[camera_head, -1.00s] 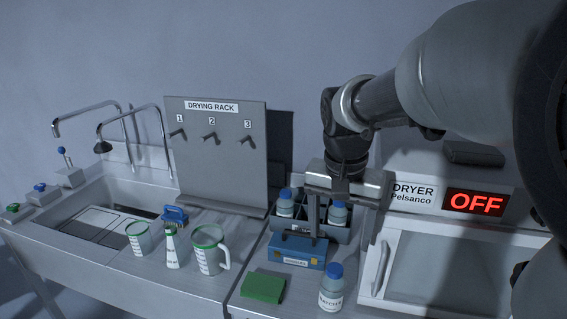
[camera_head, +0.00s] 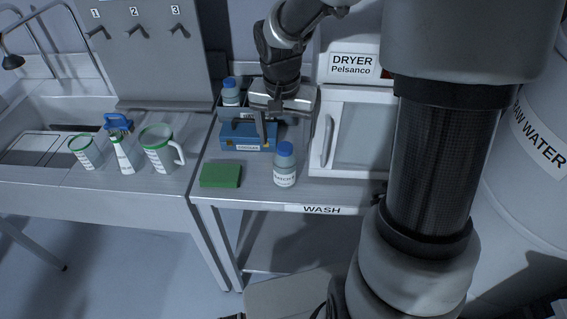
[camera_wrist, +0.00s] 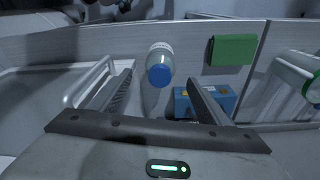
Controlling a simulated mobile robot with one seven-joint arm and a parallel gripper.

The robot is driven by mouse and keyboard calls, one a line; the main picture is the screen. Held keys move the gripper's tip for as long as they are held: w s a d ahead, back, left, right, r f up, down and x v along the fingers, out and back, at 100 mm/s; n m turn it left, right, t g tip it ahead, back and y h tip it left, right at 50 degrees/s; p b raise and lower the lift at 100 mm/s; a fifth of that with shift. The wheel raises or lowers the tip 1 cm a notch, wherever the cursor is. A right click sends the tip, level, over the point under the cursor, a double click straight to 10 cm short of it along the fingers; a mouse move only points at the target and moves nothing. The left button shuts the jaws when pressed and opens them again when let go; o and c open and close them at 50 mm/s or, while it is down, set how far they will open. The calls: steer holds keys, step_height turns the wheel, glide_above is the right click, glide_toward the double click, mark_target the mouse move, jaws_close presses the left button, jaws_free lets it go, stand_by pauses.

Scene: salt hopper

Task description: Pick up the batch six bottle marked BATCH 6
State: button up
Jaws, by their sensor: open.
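A white bottle with a blue cap (camera_head: 285,166) stands upright near the front edge of the wash bench; its label begins with BATCH, but I cannot read the number clearly. A second blue-capped bottle (camera_head: 231,95) stands farther back in the dark rack, its label not readable. My gripper (camera_head: 285,131) is open and empty, above the bench and a little behind the front bottle. In the wrist view the front bottle (camera_wrist: 160,52) appears beyond and between the open fingertips (camera_wrist: 158,80), apart from both. Part of the rack is hidden behind my gripper.
A blue box (camera_head: 240,136) sits below and left of my gripper, with a green pad (camera_head: 221,176) in front. The white dryer door with its handle (camera_head: 328,140) is close on the right. Green-rimmed measuring jugs (camera_head: 158,150) stand farther left.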

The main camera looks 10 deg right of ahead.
mark_target(285, 146)
steer(key=f, duration=0.5)
steer(key=shift+w+d+f, duration=0.15)
steer(key=shift+w+f, duration=0.05)
steer(key=shift+w, duration=0.05)
steer(key=c, duration=1.8)
steer(key=shift+o, duration=0.2)
steer(key=shift+r, duration=0.2)
